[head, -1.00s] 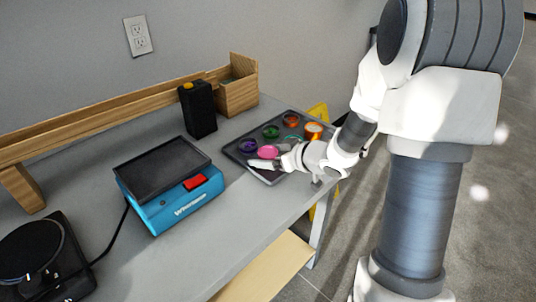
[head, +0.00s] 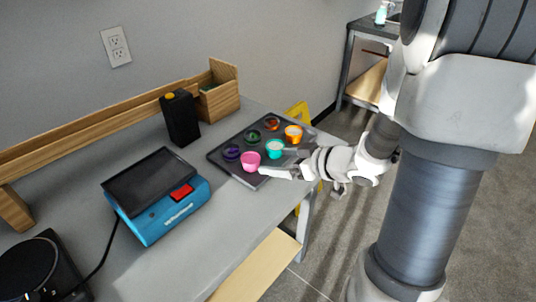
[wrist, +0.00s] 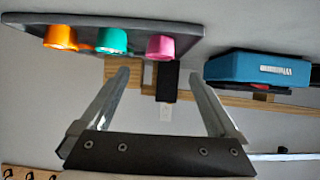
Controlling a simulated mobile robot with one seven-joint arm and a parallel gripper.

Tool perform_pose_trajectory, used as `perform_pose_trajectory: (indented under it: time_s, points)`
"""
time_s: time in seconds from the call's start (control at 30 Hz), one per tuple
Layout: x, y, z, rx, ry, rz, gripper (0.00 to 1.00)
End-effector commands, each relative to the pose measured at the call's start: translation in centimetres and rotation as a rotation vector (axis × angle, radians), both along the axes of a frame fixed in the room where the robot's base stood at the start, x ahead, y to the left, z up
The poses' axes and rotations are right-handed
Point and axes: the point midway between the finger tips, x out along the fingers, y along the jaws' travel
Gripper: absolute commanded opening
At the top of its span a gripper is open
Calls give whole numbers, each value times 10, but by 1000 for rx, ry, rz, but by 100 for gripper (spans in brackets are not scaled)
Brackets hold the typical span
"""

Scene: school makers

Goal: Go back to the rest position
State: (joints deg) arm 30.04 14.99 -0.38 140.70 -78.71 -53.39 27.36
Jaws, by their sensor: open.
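My gripper (head: 284,163) is at the tray's front right edge in the head view, its fingers beside the pink cup and the teal cup. The wrist view shows the two fingers (wrist: 158,76) spread apart with nothing between them. The dark tray (head: 222,155) lies on the grey table. On it a pink cup (head: 251,161), a teal cup (head: 274,149) and an orange cup (head: 293,134) stand in the near row. The far row has purple (head: 231,152), green (head: 253,137) and orange-red (head: 272,124) round pieces.
A blue scale (head: 168,212) with a dark top stands left of the tray. A black box (head: 180,118) with a yellow top and a wooden organizer (head: 219,97) stand along the wall. A black round device (head: 25,268) is at the front left.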

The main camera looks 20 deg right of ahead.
Motion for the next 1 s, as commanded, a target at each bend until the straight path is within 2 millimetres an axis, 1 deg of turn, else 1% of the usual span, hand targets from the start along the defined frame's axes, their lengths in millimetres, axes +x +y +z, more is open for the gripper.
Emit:
perform_pose_trajectory:
  time_s: [0.03,0.2,0.57,0.67,0.77,0.83,0.9,1.0]
  points:
    - [-3,-2,2,1,0,0,96]
    - [-6,-3,3,1,0,0,96]
    - [-5,-3,3,0,0,-1,96]
    - [-1,-6,6,-23,-6,-18,96]
    - [8,-14,17,-87,-20,-75,96]
    - [16,-23,29,-149,-31,-142,96]
    - [22,-33,45,-211,-38,-221,96]
    - [24,-46,69,-278,-36,-342,96]
